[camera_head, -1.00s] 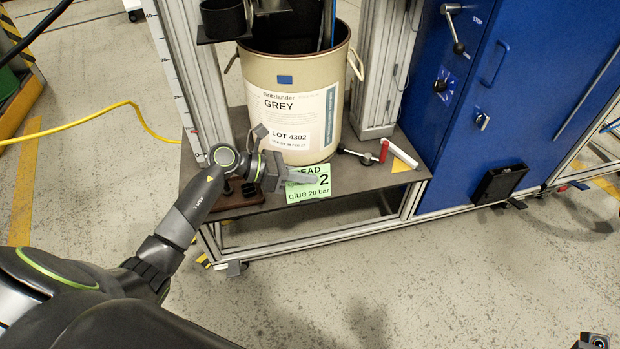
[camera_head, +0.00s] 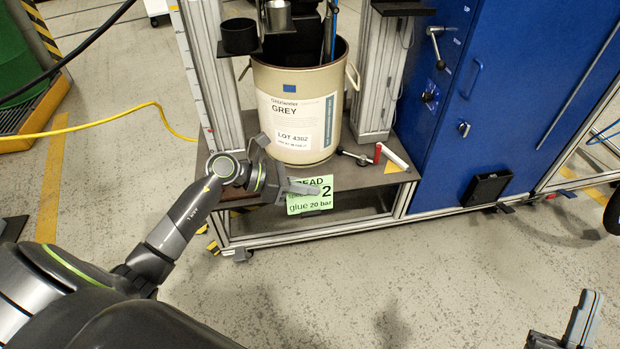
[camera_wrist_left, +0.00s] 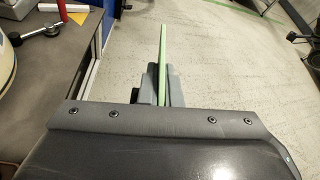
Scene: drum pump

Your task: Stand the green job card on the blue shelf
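The green job card (camera_head: 311,194) is upright in the head view, its printed face with "2" and "glue 20 bar" towards me. My left gripper (camera_head: 298,188) is shut on it and covers part of its text. In the left wrist view the card (camera_wrist_left: 162,60) shows edge-on between the fingers (camera_wrist_left: 161,90). The card is in front of the bench's front edge. My right gripper (camera_head: 582,318) is partly in view at the bottom right, away from everything; its opening is unclear. I cannot make out a blue shelf; a large blue cabinet (camera_head: 510,90) stands at the right.
A beige drum (camera_head: 275,90) stands on the dark bench (camera_head: 355,180) between aluminium posts. A red-and-white item (camera_head: 393,157) and a clamp lever lie right of it. A black box (camera_head: 487,188) sits low on the cabinet. The floor in front is clear.

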